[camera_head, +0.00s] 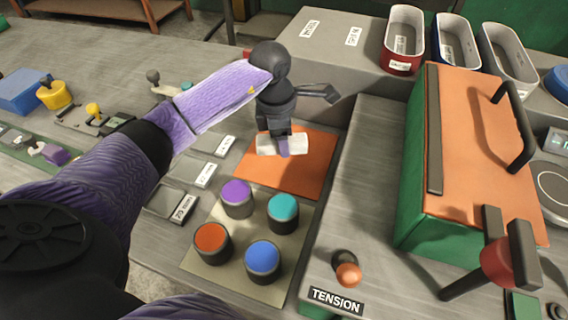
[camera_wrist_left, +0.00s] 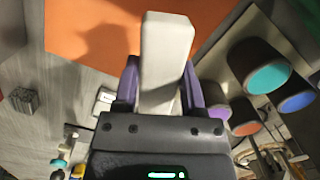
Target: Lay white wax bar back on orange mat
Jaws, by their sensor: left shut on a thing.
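The white wax bar (camera_head: 268,144) is in my left gripper (camera_head: 284,150), over the upper part of the orange mat (camera_head: 285,176). In the left wrist view the bar (camera_wrist_left: 166,50) stands out between the two purple fingers of the left gripper (camera_wrist_left: 163,88), which are shut on it. The orange mat (camera_wrist_left: 90,28) lies beyond the bar there, with a dark shadow on it. The pictures do not show clearly whether the bar touches the mat. My right gripper is not in view.
A pale board with purple (camera_head: 237,193), teal (camera_head: 283,208), orange (camera_head: 211,238) and blue (camera_head: 262,257) knobs lies just in front of the mat. A green box with an orange top (camera_head: 480,150) stands to the right. A grey ledge with several bins (camera_head: 403,38) is behind.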

